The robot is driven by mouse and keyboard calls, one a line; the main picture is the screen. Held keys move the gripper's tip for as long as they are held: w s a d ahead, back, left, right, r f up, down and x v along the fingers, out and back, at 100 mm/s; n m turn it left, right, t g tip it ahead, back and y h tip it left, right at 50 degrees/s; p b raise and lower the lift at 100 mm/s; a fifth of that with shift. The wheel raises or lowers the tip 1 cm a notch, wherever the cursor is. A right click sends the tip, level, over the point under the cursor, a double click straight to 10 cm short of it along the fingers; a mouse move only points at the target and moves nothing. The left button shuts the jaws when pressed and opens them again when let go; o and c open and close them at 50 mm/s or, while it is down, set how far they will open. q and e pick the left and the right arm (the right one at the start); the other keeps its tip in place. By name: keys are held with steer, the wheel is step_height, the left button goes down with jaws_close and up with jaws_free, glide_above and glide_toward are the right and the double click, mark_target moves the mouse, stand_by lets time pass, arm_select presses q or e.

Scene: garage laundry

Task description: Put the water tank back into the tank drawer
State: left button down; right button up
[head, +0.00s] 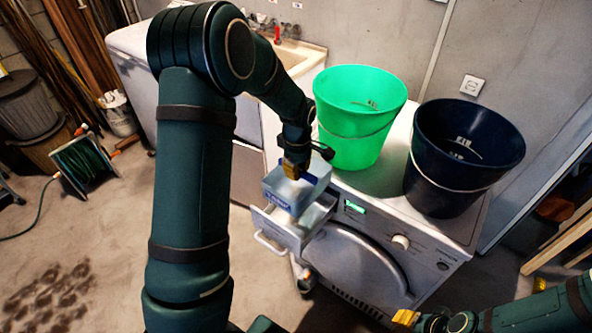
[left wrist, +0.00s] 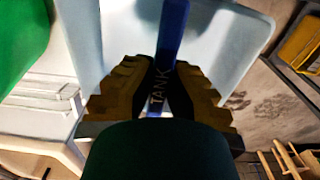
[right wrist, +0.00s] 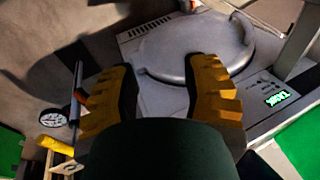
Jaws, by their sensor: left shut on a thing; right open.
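The water tank (head: 287,191) is a pale blue-grey open box with a blue handle bar across its top. My left gripper (head: 297,168) is shut on that handle, which also shows between the fingers in the left wrist view (left wrist: 172,45). The tank hangs tilted just above the open tank drawer (head: 276,238) at the washer's upper left. I cannot tell whether the tank's bottom touches the drawer. My right gripper (right wrist: 168,85) is open and empty in front of the washer's round door (right wrist: 195,45).
A sink (head: 290,58) is behind. A green hose reel (head: 80,160) stands on the floor at left. The floor before the drawer is clear.

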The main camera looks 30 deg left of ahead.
mark_target(296, 188)
arm_select(q)
steer(key=shift+a+f, duration=0.1)
steer(key=shift+a, duration=0.05)
steer(key=shift+f+b, duration=2.1)
steer(key=shift+f, duration=0.55)
steer(key=shift+f+b, duration=1.75)
steer(key=shift+f, duration=0.6)
steer(key=shift+f+b, duration=1.15)
steer(key=shift+f, duration=0.85)
steer(key=shift+w+f, duration=0.25)
steer(key=shift+w, duration=0.05)
steer(key=c, duration=1.1)
jaws_free()
steer(key=shift+o, duration=0.2)
